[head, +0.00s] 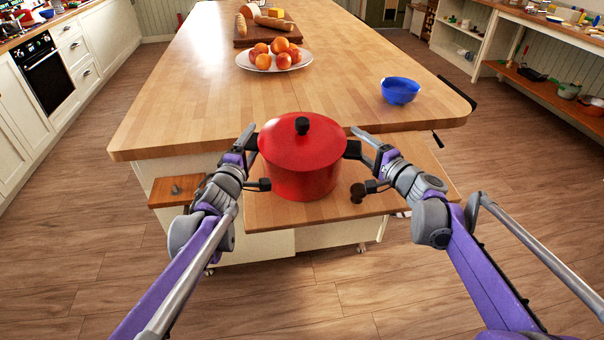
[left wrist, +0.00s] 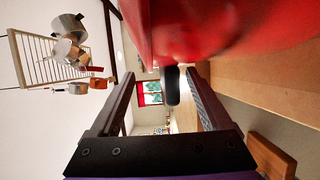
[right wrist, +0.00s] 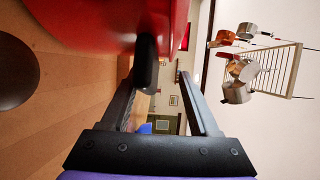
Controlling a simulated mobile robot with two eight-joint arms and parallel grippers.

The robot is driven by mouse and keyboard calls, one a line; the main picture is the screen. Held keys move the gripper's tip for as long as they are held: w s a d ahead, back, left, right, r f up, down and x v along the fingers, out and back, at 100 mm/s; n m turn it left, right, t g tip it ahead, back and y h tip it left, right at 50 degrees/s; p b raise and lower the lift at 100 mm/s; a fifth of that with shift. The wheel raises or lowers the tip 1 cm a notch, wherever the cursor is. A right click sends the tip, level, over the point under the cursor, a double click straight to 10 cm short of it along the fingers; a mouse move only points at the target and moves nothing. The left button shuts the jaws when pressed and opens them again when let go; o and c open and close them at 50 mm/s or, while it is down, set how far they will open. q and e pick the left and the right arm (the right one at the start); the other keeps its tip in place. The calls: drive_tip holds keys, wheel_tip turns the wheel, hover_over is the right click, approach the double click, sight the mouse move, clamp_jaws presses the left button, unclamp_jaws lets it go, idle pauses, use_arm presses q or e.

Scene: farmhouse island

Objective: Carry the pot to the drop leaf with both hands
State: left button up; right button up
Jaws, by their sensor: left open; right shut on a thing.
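The red pot (head: 300,168), with a black lid knob and black side handles, stands upright at the near end of the island. Its base appears to rest on the wooden drop leaf (head: 330,209). My left gripper (head: 250,148) is open at the pot's left handle; in the left wrist view the handle (left wrist: 172,88) lies at the fingertips. My right gripper (head: 362,148) is shut on the pot's right handle, which shows between the fingers in the right wrist view (right wrist: 147,62). The pot's far side is hidden.
A small dark round object (head: 357,193) is on the leaf, right of the pot. A wooden piece with a knob (head: 178,190) juts out at left. A blue bowl (head: 400,91), a fruit plate (head: 247,62) and a bread board (head: 240,41) are on the island (head: 190,105).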

drive_tip(key=shift+a+r, duration=0.1)
use_arm(q)
drive_tip(key=s+a, duration=0.1)
drive_tip(key=s, duration=0.8)
drive_tip(key=shift+s+a, duration=0.2)
drive_tip(key=shift+s, duration=0.15)
use_arm(e)
drive_tip(key=o, duration=0.6)
drive_tip(key=v, duration=1.2)
